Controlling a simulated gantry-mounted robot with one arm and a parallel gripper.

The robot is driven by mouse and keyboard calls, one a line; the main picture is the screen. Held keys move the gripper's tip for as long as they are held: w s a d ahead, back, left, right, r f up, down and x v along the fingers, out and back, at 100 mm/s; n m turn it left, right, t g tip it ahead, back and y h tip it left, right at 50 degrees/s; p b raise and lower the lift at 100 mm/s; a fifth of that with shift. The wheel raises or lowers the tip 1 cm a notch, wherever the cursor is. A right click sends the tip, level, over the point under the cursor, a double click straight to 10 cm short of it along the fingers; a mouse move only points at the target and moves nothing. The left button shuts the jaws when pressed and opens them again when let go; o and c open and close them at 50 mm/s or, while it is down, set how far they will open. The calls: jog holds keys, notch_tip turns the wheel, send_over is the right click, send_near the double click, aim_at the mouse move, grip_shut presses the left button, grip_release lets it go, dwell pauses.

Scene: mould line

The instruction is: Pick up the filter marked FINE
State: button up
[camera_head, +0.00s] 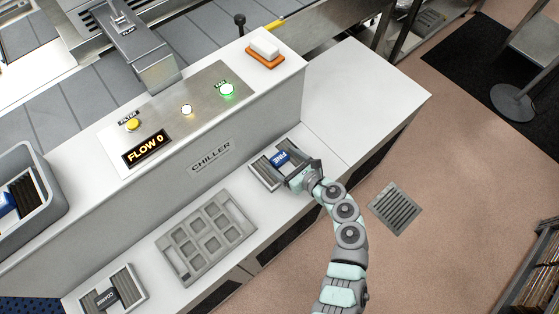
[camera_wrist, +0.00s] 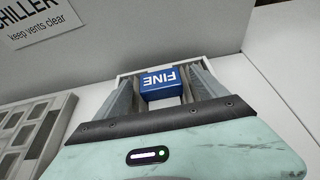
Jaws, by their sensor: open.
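The filter marked FINE (camera_head: 267,176) lies on the white counter in front of the chiller. It has a pale frame, grey pleats and a blue label block, which shows large in the wrist view (camera_wrist: 163,83). My gripper (camera_head: 287,161) is right at this filter, with its fingers on either side of the blue block. The jaws are open, and I cannot tell whether either finger touches the block. The wrist view shows the dark gripper edge hiding the near part of the filter. Another filter, marked COARSE (camera_head: 124,279), lies at the lower left of the counter.
A grey mould tray (camera_head: 247,228) with square pockets lies between the two filters. The chiller (camera_head: 250,136) wall stands behind, with a FLOW 0 display (camera_head: 146,147) and lit buttons on top. A grey bin (camera_head: 57,178) stands at left. The counter (camera_head: 370,85) at right is clear.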

jog(key=shift+w+a+f, duration=0.1)
jog(key=shift+a+f, duration=0.05)
jog(key=shift+f, duration=0.05)
jog(key=shift+c, duration=0.4)
jog(key=c, duration=1.5)
jog(key=shift+c, duration=0.2)
